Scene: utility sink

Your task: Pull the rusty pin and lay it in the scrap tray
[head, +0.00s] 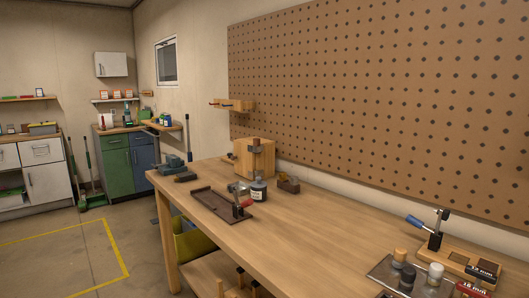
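I cannot make out a rusty pin in the head view. A flat, dark brown, low-rimmed tray (206,203) lies along the left part of the workbench; I cannot tell whether it is the scrap tray. A small clamp with a red handle (243,204) stands at its right end. A wooden block (254,160) with a grey metal piece (254,145) on its face stands at the bench's back edge; any pin in it is too small to tell. Neither of my grippers is in view.
The workbench (290,235) is clear in the middle. The pegboard (400,90) rises behind.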

